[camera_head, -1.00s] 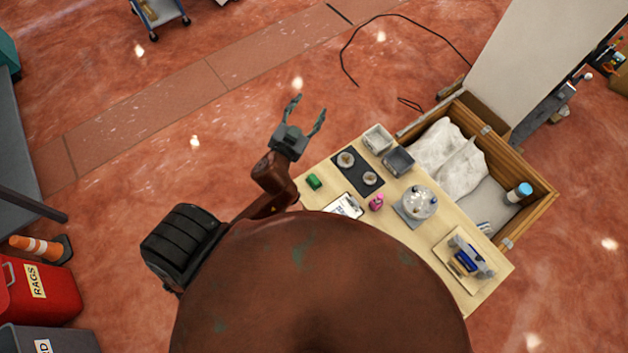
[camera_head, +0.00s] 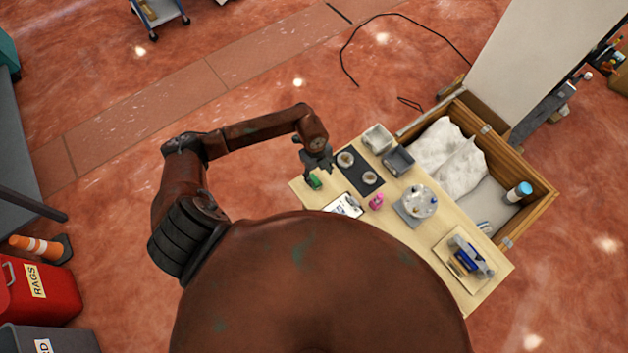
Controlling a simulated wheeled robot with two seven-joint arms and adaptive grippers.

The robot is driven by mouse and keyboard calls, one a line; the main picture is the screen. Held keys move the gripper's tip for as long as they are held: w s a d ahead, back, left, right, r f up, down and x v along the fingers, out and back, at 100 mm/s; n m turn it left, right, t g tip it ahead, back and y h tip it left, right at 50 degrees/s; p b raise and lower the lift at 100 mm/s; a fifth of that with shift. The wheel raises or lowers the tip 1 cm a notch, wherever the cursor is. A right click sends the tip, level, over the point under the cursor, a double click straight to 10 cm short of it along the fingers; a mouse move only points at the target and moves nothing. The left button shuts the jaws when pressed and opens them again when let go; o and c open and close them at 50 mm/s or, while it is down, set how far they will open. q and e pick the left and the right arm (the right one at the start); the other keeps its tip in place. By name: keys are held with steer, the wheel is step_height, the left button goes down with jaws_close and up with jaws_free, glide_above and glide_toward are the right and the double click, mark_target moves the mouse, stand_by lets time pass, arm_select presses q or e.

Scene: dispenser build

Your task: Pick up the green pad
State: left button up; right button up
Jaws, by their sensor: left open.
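The green pad (camera_head: 314,182) lies on the wooden table (camera_head: 409,232) near its left corner. My left gripper (camera_head: 317,172) is over that corner, pointing down at the pad, with its fingers close to the pad. It is open; I cannot tell whether the fingers touch the pad or stand around it. Part of the pad's upper side is hidden by the gripper. My right gripper is not in view.
A wooden crate (camera_head: 540,200) adjoins behind.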

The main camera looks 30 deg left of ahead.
mark_target(314, 178)
arm_select(q)
steer(key=a+f, duration=0.1)
steer(key=a+f+y, duration=0.1)
steer(key=a, duration=0.1)
steer(key=shift+n, duration=0.3)
steer(key=shift+w+d+f+p, duration=0.1)
steer(key=shift+w+f+p, duration=0.1)
steer(key=shift+f, duration=1.3)
steer(key=shift+w+d+f+p, duration=0.1)
steer(key=shift+w+f+p, duration=0.05)
steer(key=shift+f, duration=1.35)
steer(key=c, duration=1.2)
